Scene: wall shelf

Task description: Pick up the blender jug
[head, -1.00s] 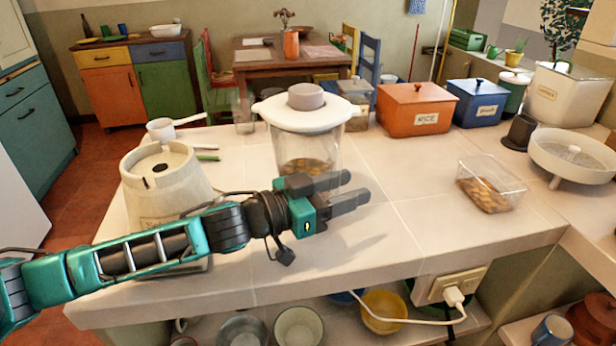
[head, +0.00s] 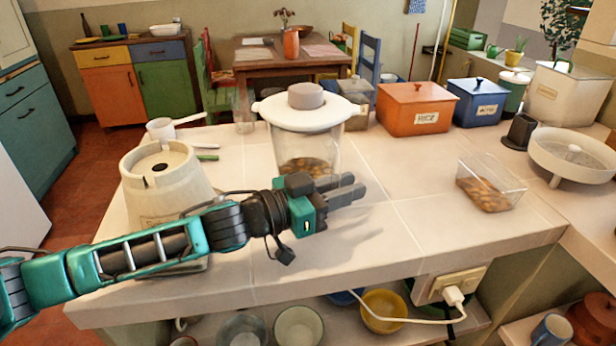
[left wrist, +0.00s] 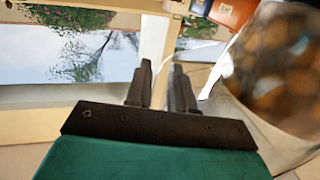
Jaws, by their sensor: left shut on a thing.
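The blender jug (head: 306,150) is clear, with a white lid, a grey cap and brown pieces at its bottom. It stands upright on the counter in the head view. My left gripper (head: 352,188) is in front of its lower right part. Its fingers are shut on the jug, probably by its handle; the exact contact is hard to see. In the left wrist view the fingers (left wrist: 160,85) have a narrow gap between them, and the jug (left wrist: 275,70) is blurred and close at the right. My right gripper is not in view.
A cream blender base (head: 165,185) stands left of the jug, behind my left arm. A clear box of brown pieces (head: 490,185) sits to the right. Orange (head: 415,108) and blue (head: 476,102) boxes stand behind. The counter (head: 400,235) is clear between jug and clear box.

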